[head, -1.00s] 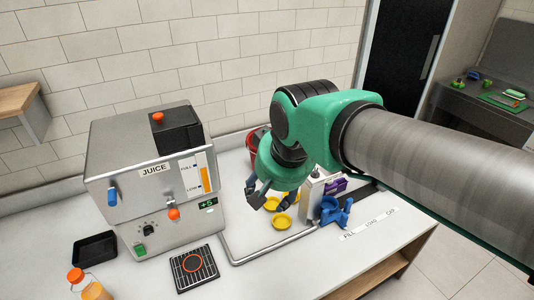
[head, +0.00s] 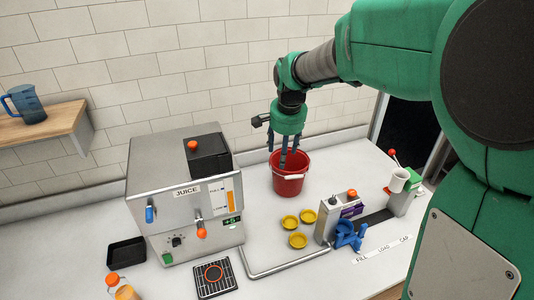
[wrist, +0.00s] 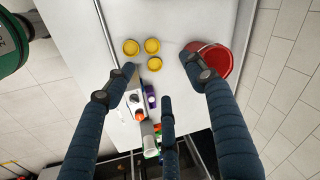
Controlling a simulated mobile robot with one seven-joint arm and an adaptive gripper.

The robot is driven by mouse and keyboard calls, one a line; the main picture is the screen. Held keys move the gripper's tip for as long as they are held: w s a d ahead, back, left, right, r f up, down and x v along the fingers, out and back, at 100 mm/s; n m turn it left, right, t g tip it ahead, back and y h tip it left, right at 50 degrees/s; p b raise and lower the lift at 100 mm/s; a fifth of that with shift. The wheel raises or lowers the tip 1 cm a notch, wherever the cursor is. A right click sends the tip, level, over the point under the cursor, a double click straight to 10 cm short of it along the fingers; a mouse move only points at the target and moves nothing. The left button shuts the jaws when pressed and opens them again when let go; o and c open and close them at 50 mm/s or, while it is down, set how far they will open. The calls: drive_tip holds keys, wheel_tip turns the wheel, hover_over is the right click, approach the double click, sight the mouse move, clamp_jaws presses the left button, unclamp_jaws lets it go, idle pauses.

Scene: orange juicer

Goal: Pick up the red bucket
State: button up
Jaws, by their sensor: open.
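The red bucket (head: 288,186) stands upright on the white counter, behind the yellow caps and right of the juicer. My gripper (head: 288,155) points down at the bucket's mouth in the head view, its fingers spread and empty. In the wrist view the bucket (wrist: 222,58) lies off to the right. There my right finger overlaps its rim, and the other fingers of my gripper (wrist: 160,75) are over the counter. Whether a finger is inside the bucket or touches it, I cannot tell. The bucket's far side is partly hidden by my fingers.
The grey juicer (head: 185,200) stands left of the bucket. Several yellow caps (head: 298,240) lie in front of it. A small grey device (head: 333,218), a blue part (head: 350,237) and a green-and-white unit (head: 401,190) are to the right. The tiled wall (head: 200,80) is close behind.

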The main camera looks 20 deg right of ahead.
drive_tip(key=w+d+f+m+g+p, duration=0.1)
drive_tip(key=w+d+f+m+p, duration=0.1)
drive_tip(key=w+d+f+p, duration=0.3)
drive_tip(key=w+d+m+p, duration=0.1)
drive_tip(key=w+d+m, duration=0.15)
drive_tip(key=w, duration=0.45)
drive_tip(key=m+g+p, duration=0.2)
drive_tip(key=m+p, duration=0.3)
drive_tip(key=p, duration=0.1)
hover_over(294, 176)
wheel_tip(294, 176, down, 11)
drive_tip(key=shift+f, duration=0.1)
drive_tip(key=shift+f, duration=0.15)
wheel_tip(294, 176, down, 8)
drive_tip(key=shift+f+p, duration=0.15)
drive_tip(key=shift+p, duration=0.5)
drive_tip(key=shift+d+f+p, duration=0.1)
drive_tip(key=shift+f+p, duration=0.5)
drive_tip(key=shift+f, duration=2)
drive_tip(key=shift+s, duration=0.1)
